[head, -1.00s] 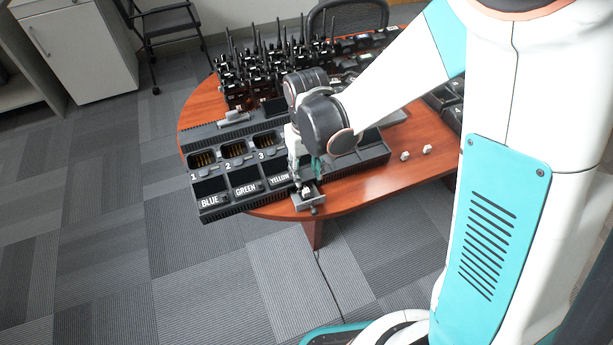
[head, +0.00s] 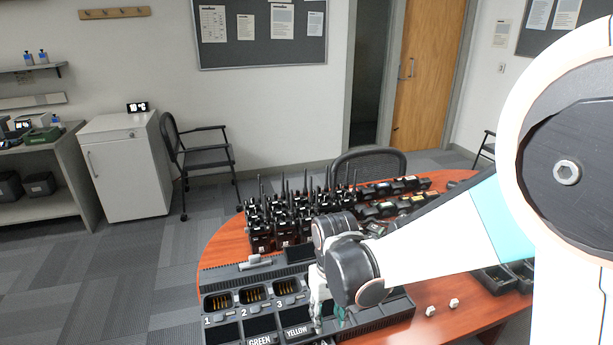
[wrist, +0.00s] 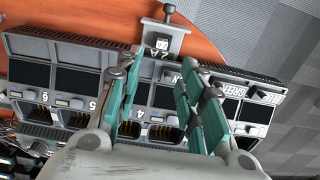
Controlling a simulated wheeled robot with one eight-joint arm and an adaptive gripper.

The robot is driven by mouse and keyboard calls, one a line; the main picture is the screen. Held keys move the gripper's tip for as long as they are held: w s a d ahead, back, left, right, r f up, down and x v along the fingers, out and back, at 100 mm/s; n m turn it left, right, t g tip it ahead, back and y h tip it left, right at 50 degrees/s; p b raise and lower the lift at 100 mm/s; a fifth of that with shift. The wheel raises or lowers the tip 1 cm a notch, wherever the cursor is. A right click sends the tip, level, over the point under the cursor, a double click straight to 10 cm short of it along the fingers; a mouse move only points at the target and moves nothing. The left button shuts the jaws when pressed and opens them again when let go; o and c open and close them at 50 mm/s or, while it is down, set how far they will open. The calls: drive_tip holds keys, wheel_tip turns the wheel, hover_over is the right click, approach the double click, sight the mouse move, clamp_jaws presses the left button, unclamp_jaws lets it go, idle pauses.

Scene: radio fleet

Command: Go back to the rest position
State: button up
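My gripper (wrist: 157,80) is open in the wrist view, its two teal-padded fingers apart with nothing between them. It hangs over a grey charger (wrist: 150,98) with numbered slots and colour-name labels such as GREEN and BLUE. In the head view, my gripper (head: 322,308) is at the charger's (head: 235,322) right part, mostly hidden behind my own wrist joint. My arm reaches in from the right. Slots 1, 2 and 3 look empty, with gold contacts showing. The wrist view shows a small grey bracket (wrist: 165,38) with a label beyond the fingertips.
Several black radios (head: 285,218) stand upright on the wooden table (head: 228,240) behind the charger. A mesh chair (head: 368,163) stands behind the table, a white cabinet (head: 125,165) at left. Carpet at left is open.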

drive_tip(key=s+d+r+m+t, duration=0.3)
drive_tip(key=s+d+r+t, duration=0.4)
drive_tip(key=s+d+r, duration=0.6)
wheel_tip(320, 180, up, 4)
drive_tip(key=shift+d+f, duration=0.25)
drive_tip(key=shift+d, duration=0.15)
drive_tip(key=shift+c, duration=0.6)
